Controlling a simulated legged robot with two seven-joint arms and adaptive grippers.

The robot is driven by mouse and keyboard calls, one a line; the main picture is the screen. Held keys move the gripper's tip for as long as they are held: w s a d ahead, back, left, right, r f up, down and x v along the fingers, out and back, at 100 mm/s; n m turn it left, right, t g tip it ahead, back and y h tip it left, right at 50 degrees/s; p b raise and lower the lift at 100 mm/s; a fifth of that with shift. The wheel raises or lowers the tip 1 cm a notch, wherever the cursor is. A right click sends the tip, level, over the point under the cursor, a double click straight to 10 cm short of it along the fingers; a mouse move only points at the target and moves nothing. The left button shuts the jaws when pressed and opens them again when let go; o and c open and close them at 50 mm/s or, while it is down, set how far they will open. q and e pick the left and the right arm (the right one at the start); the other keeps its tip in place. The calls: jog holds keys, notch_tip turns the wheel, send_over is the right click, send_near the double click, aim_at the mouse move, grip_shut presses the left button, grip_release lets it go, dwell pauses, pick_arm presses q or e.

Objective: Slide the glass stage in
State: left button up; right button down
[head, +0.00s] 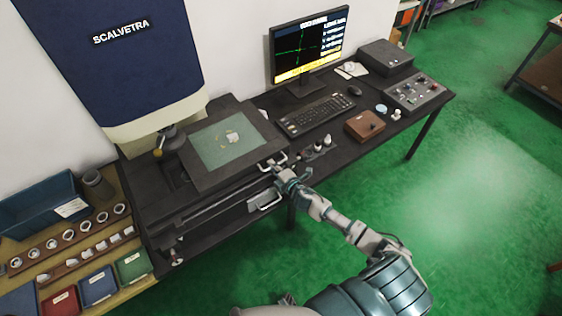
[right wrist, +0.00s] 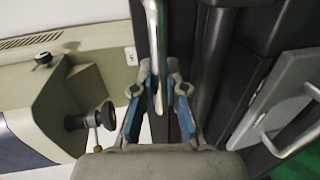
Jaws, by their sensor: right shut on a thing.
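The glass stage (head: 215,146) is a pale green pane in a dark frame on the measuring machine, under its blue and cream head. A small pale part lies on the glass. A silver bar handle (head: 272,160) is at the stage's front right edge. My right gripper (head: 283,176) is shut on this handle. In the right wrist view, the handle (right wrist: 154,35) runs between the blue-sided fingers of my right gripper (right wrist: 158,100). The fingers partly hide the handle. My left gripper is not in view.
A second handle on a grey plate (head: 260,199) sits lower on the machine front. The keyboard (head: 318,114), monitor (head: 308,45) and control box (head: 412,93) stand to the right. A bench with rings in wooden racks (head: 70,236) and coloured bins is at left. Green floor is free at right.

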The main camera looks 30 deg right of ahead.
aim_at(221, 186)
jog(key=a, duration=0.6)
jog(key=s+a, duration=0.1)
jog(key=a, duration=0.6)
jog(key=s+a, duration=0.1)
jog(key=a, duration=0.6)
jog(key=shift+a+f, duration=0.1)
jog(key=shift+f, duration=0.2)
jog(key=c, duration=1.4)
grip_release()
jog(key=shift+o, duration=1)
jog(key=shift+w+a, duration=0.1)
jog(key=shift+a+r, duration=0.1)
jog(key=v, duration=1.1)
jog(key=shift+s, duration=0.45)
